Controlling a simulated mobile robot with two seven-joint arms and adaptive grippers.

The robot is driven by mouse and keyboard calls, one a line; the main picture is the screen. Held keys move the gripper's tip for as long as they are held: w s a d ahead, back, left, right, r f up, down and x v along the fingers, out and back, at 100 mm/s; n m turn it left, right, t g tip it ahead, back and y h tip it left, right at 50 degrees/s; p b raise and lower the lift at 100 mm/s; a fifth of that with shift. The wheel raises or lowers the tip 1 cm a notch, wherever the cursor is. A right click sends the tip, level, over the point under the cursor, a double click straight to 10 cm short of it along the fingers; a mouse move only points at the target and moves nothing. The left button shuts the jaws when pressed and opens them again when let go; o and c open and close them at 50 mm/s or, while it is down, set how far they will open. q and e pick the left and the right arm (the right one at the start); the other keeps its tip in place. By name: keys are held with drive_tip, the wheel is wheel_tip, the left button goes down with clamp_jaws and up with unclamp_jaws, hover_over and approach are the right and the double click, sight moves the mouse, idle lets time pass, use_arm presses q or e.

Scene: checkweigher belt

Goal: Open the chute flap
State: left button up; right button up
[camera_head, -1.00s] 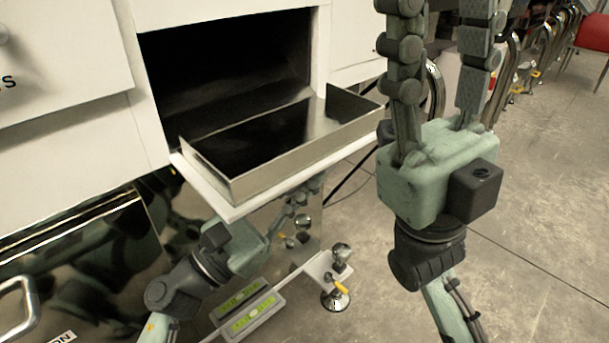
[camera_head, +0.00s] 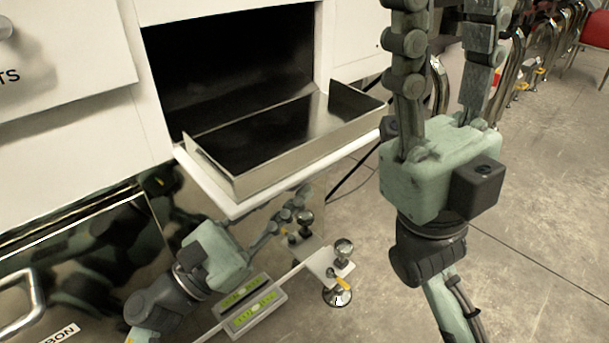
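The chute flap (camera_head: 223,197) is a white panel folded out from the dark opening in the white cabinet, with a shallow metal tray (camera_head: 290,153) on its inner side. It stands open, sloping outward. My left gripper (camera_head: 292,212) is below the flap, its fingers pointing right and up under the flap's front edge. The fingers look spread and hold nothing; I cannot tell whether one touches the flap's underside. My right gripper (camera_head: 440,60) is raised at the right of the flap, fingers pointing up with a gap between them, tips cut off by the frame.
A steel door with a handle (camera_head: 22,305) is at lower left. A green-lit display box (camera_head: 250,305) and a machine foot with a yellow lever (camera_head: 340,285) are below the flap. Concrete floor (camera_head: 545,230) is clear at right; a red chair (camera_head: 594,30) stands far off.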

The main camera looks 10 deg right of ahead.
use_arm(q)
drive_tip(key=v, duration=0.8)
drive_tip(key=shift+a, duration=0.1)
